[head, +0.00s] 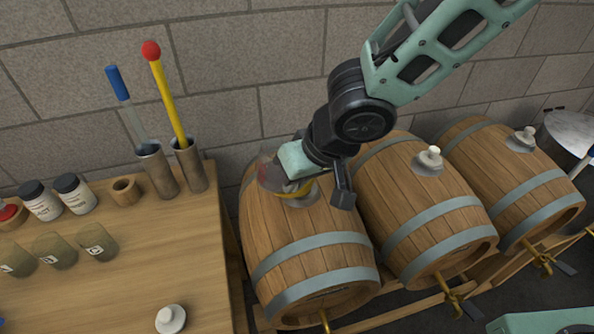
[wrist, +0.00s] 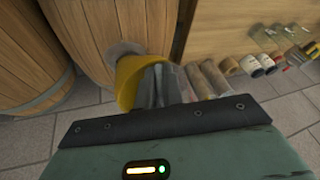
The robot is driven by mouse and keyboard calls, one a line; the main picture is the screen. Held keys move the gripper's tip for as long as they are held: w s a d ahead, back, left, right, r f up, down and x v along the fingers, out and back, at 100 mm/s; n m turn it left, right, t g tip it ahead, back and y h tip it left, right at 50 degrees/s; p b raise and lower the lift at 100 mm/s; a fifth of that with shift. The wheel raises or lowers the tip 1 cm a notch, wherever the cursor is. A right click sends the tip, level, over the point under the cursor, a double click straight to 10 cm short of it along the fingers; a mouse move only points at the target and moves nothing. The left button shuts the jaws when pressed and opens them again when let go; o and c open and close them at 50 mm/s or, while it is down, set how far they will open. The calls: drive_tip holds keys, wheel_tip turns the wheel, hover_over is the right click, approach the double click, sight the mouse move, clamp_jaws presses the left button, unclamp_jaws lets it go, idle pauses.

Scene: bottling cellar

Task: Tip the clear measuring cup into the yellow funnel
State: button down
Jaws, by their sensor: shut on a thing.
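The yellow funnel (head: 297,190) stands in the top of the leftmost barrel (head: 300,230); it also shows in the wrist view (wrist: 127,82). My gripper (head: 280,170) is over that barrel, shut on the clear measuring cup (head: 268,174).
Two more barrels (head: 415,205) (head: 515,180) with pale stoppers stand to the right. A wooden table (head: 130,290) at left holds jars, cups, two metal holders with a blue-topped and a red-topped tool, and a loose stopper (head: 171,318). A stone wall is close behind.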

drive_tip(key=shift+f+g+y+p, duration=0.4)
drive_tip(key=shift+f+y, duration=0.1)
drive_tip(key=shift+y, duration=0.3)
drive_tip(key=shift+s+m+p, duration=0.1)
drive_tip(key=shift+m+p, duration=0.2)
drive_tip(key=shift+g+y, duration=0.3)
drive_tip(key=shift+y, duration=0.1)
